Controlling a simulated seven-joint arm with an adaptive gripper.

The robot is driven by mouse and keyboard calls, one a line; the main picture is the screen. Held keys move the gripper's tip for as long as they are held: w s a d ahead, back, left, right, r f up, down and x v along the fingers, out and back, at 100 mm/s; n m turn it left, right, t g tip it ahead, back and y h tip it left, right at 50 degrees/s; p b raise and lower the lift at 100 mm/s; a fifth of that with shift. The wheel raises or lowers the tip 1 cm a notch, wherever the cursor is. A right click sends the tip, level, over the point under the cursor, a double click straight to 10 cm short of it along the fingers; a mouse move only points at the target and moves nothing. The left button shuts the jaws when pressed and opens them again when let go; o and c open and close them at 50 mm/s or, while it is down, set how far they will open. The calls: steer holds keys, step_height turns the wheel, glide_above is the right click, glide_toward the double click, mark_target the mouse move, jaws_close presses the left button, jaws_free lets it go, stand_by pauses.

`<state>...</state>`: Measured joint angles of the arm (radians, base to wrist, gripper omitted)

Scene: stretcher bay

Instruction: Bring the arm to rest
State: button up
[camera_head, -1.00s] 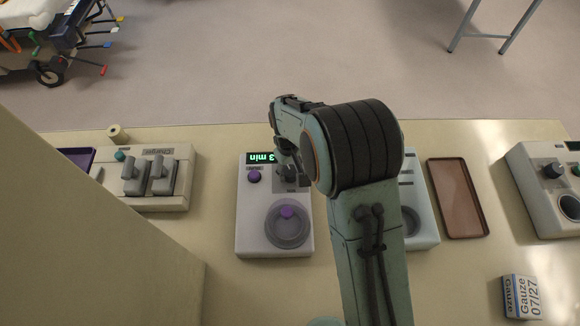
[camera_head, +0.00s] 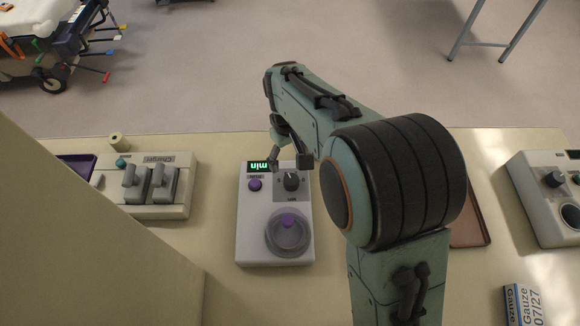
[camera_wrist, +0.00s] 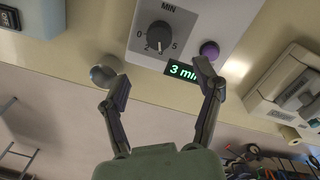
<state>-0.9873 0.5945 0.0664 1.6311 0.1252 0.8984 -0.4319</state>
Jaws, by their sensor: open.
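My gripper (camera_head: 289,160) is open and empty, above the far edge of a white timer device in the head view. In the wrist view its two fingers (camera_wrist: 155,75) are spread apart with nothing between them. The white device (camera_head: 258,222) has a dark dial (camera_head: 292,181), a purple button (camera_head: 254,185), a clear round cover over a purple knob (camera_head: 287,225) and a green display (camera_wrist: 184,72). The display reads 3 min in the wrist view, and the dial (camera_wrist: 159,36) points near 3. My arm hides part of the counter to the right.
A charger (camera_head: 160,190) stands left on the counter, with a tape roll (camera_head: 117,140) behind it. A brown tray (camera_head: 474,225) is partly hidden by my arm. A gauze box (camera_head: 522,303) and another device (camera_head: 548,190) are at right. A beige panel (camera_head: 70,240) rises at left.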

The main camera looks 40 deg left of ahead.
step_height(320, 180, up, 2)
steer(key=shift+r, duration=0.15)
stand_by(0.5)
